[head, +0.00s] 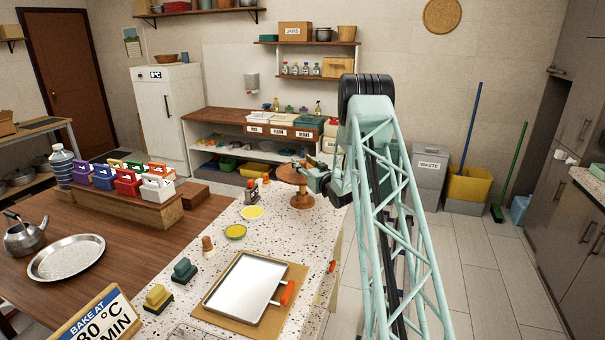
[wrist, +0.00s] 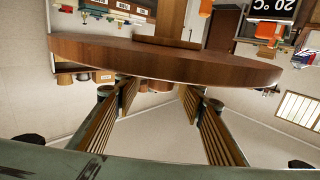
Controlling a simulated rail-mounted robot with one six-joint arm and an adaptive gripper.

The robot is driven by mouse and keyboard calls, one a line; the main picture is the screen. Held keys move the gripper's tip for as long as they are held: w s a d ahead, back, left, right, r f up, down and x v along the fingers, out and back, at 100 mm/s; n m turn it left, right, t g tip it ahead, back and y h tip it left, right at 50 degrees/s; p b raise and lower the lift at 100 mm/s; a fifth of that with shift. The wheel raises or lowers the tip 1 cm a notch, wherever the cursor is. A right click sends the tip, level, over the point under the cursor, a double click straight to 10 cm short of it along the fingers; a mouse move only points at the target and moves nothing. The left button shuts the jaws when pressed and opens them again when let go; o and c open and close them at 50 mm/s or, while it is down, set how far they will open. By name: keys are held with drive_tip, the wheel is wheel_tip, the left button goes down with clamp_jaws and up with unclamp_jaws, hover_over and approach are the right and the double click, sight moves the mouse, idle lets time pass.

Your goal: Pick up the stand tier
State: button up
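The stand tier is a round brown wooden disc (head: 292,172) on a short wooden pedestal (head: 302,197) at the far end of the speckled counter. In the wrist view the disc (wrist: 165,60) spans most of the upper picture, seen nearly edge-on. My gripper (head: 317,180) is beside the disc's right edge in the head view. In the wrist view my gripper (wrist: 158,93) is open, its two ribbed fingers spread apart with the tips close to the disc's rim. I cannot tell whether they touch it. The fingers are partly hidden in the head view.
On the counter (head: 215,270) are a metal tray (head: 247,288) on a board, yellow dishes (head: 252,212) and small tools. A grater-like tool (head: 251,192) stands just left of the stand. The wooden table (head: 130,245) adjoins on the left; open floor lies right.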

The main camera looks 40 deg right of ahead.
sight(302, 161)
drive_tip(key=shift+c, duration=0.9)
clamp_jaws()
drive_tip(key=shift+r, duration=0.15)
drive_tip(key=shift+r, duration=1.75)
drive_tip(key=d+r+v, duration=0.1)
drive_tip(key=v, duration=1.5)
drive_tip(key=shift+r+b, duration=0.2)
drive_tip(key=shift+b, duration=0.1)
